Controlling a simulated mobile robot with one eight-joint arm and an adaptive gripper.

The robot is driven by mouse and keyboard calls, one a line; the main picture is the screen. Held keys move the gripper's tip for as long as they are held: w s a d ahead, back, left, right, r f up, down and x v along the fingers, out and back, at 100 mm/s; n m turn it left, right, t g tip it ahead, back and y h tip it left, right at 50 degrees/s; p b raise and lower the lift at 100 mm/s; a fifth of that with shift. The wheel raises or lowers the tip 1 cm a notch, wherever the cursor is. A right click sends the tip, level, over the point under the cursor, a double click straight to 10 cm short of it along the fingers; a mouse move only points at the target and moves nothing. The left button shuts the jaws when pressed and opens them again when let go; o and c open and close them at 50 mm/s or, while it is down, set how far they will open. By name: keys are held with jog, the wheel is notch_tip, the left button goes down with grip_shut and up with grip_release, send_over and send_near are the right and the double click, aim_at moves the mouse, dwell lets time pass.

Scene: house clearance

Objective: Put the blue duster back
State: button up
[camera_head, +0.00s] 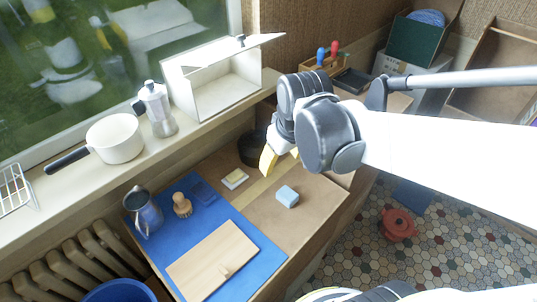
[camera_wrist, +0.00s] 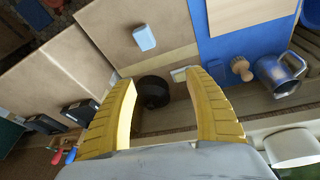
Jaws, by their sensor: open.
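A small light blue block (camera_head: 287,196), which may be the blue duster, lies on the bare brown part of the table (camera_head: 318,205). It also shows in the wrist view (camera_wrist: 144,37), beyond my fingertips. A round blue thing (camera_head: 428,17), perhaps cloth, sits in a dark green box at the back right; I cannot tell what it is. My gripper (camera_head: 275,158) has yellow fingers, spread open and empty. In the wrist view its fingers (camera_wrist: 160,78) frame a round black thing (camera_wrist: 153,91) at the table's back edge. The gripper is apart from the block.
A blue mat (camera_head: 245,225) holds a wooden board (camera_head: 205,268), brush (camera_head: 182,205), metal jug (camera_head: 143,212) and dark blue item (camera_head: 203,192). A white-and-yellow block (camera_head: 235,179) lies behind. The sill carries a pan (camera_head: 115,138), moka pot (camera_head: 157,108) and open white box (camera_head: 228,96).

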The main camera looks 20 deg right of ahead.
jog(key=s+a+r+m+t, duration=0.2)
jog(key=s+a+r+t, duration=0.1)
jog(key=s, duration=0.3)
jog(key=shift+s+a+r, duration=0.15)
jog(key=shift+a+r, duration=0.35)
jog(key=shift+r, duration=0.1)
